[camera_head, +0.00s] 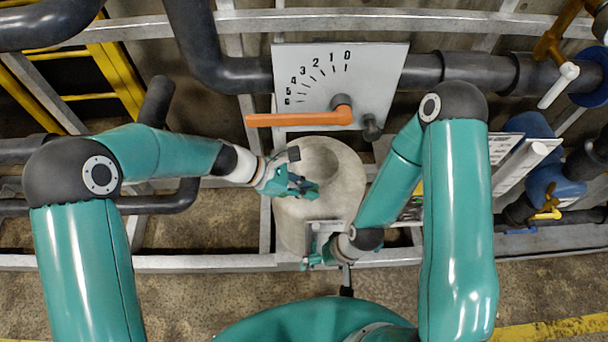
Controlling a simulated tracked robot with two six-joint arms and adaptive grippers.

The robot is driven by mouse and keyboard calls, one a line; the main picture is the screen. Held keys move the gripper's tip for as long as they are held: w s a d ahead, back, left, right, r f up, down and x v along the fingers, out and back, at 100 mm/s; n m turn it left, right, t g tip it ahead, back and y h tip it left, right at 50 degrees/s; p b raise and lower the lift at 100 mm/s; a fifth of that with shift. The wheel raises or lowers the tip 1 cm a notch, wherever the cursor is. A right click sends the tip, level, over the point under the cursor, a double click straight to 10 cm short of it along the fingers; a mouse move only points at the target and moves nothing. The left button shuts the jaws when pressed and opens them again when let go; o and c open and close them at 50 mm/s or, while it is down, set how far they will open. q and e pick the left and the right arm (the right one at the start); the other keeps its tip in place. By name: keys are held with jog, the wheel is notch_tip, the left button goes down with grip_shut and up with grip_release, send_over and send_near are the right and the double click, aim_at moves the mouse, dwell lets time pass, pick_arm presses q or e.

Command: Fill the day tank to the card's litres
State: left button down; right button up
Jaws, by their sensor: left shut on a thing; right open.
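A pale rounded tank (345,175) stands in the middle below a grey dial plate (385,65) marked 0 to 6. An orange lever (295,119) on the plate points left, close below the 6 mark. My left gripper (298,184) is in front of the tank's upper part, below the lever and apart from it. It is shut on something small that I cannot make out. My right gripper (318,262) is low at the tank's front, by a small grey bracket, and is open. My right forearm hides part of the tank's right side. No litres figure on a card is legible.
Dark pipes (440,70) run behind the plate. At right are a white-handled valve (558,85), blue fittings (555,185) and a white sign (505,147) partly hidden by my arm. A grey rail (220,262) crosses in front. Yellow railings (115,75) stand at left.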

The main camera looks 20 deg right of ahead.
pick_arm(q)
jog(key=shift+s+d+f+y+p, duration=0.15)
jog(key=shift+y+p, duration=0.45)
jog(key=shift+p, duration=0.5)
jog(key=shift+f+y+p, duration=0.25)
jog(key=shift+y+p, duration=0.05)
jog(key=shift+f, duration=0.1)
pick_arm(e)
notch_tip(320, 180, up, 4)
jog(key=shift+f, duration=0.1)
pick_arm(q)
jog(key=shift+f, duration=0.1)
jog(key=c, duration=1.2)
grip_release()
pick_arm(e)
jog(key=shift+s, duration=0.1)
